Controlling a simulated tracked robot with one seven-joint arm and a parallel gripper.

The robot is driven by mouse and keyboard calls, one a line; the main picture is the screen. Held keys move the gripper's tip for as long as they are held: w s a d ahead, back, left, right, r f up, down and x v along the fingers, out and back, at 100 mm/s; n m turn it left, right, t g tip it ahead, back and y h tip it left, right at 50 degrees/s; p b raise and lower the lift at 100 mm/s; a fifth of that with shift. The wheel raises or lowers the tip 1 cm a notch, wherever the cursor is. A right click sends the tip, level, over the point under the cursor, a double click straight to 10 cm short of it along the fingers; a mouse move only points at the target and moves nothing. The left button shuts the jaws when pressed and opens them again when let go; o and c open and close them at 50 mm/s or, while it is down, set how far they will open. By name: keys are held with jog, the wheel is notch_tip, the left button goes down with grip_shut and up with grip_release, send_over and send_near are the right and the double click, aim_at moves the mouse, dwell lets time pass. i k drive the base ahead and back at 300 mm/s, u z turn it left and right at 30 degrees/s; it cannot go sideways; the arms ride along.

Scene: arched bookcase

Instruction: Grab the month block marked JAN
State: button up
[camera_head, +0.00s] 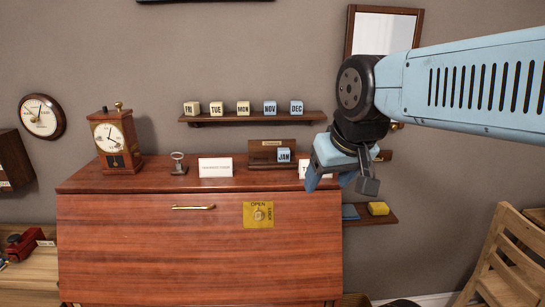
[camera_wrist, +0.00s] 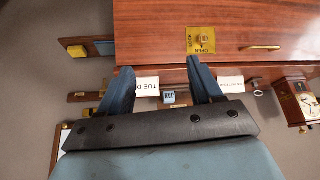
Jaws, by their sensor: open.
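The light blue block marked JAN (camera_head: 284,155) sits in a small wooden calendar holder (camera_head: 262,148) on top of the reddish wooden desk (camera_head: 130,182). In the wrist view, which is upside down, the JAN block (camera_wrist: 169,97) appears between the bases of my two fingers, beyond them. My gripper (camera_head: 340,184) is open and empty, in front of and to the right of the block in the head view. Its blue fingers are spread apart in the wrist view (camera_wrist: 160,66) and touch nothing that I can see.
A wall shelf (camera_head: 250,118) above holds blocks FRI, TUE, MON, NOV and DEC (camera_head: 296,107). White cards (camera_head: 215,168) flank the holder; my gripper partly hides the right one. A metal stand (camera_head: 179,164) and a clock (camera_head: 115,140) stand left. A chair (camera_head: 505,260) is at right.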

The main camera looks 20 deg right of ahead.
aim_at(284, 153)
jog(key=u, duration=0.15)
jog(key=k, duration=0.5)
jog(key=u, duration=1.75)
jog(key=k, duration=1)
jog(key=z, duration=0.55)
jog(key=i, duration=1)
jog(key=z, duration=0.15)
